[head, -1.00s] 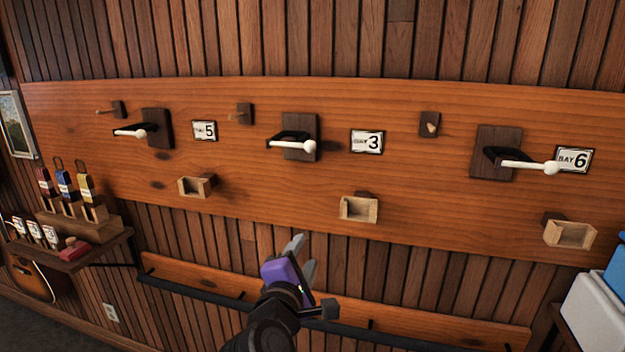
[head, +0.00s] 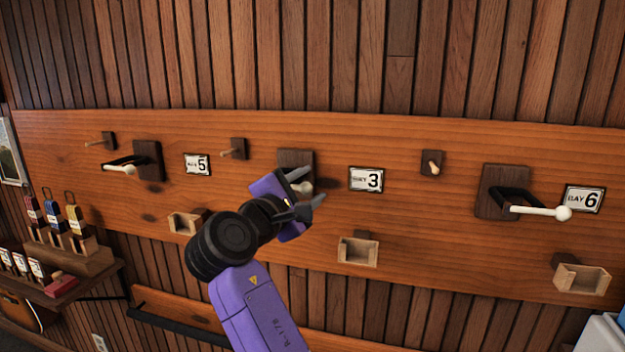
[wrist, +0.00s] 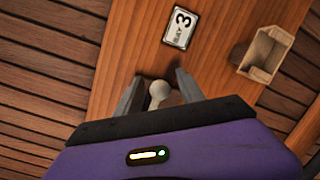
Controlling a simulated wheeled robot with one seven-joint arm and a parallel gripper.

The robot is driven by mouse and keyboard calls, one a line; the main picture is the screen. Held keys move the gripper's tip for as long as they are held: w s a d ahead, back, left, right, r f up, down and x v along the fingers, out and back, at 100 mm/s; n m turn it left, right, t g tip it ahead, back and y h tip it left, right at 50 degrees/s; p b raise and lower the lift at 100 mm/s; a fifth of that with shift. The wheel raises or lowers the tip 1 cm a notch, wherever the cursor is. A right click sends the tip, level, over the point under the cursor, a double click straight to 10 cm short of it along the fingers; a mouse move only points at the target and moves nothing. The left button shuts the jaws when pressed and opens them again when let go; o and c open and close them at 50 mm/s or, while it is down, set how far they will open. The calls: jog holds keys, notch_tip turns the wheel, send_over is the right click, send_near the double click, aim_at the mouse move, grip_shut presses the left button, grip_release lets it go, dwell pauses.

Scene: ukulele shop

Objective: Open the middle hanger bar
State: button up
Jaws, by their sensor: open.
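The middle hanger bar, with a white knob end (head: 303,187), is at the BAY 3 plate (head: 366,180) on the wooden wall board. Its dark mounting block (head: 296,158) shows above my gripper (head: 310,190), and most of the bar is hidden behind the gripper. In the wrist view, the white knob (wrist: 158,89) lies between the two grey fingers of my open gripper (wrist: 157,80). The fingers stand one on each side of it. I see a gap by the knob, and cannot tell whether either finger touches it.
Another hanger bar (head: 122,169) is at left by BAY 5, and one (head: 541,211) at right by BAY 6. A small wooden holder (head: 358,250) juts out below BAY 3. Wooden pegs (head: 432,164) stick out above. A shelf with coloured tags (head: 75,262) stands at left.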

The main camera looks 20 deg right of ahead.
jog(key=shift+x, duration=0.9)
jog(key=shift+c, duration=0.5)
grip_shut()
jog(key=shift+f, duration=0.15)
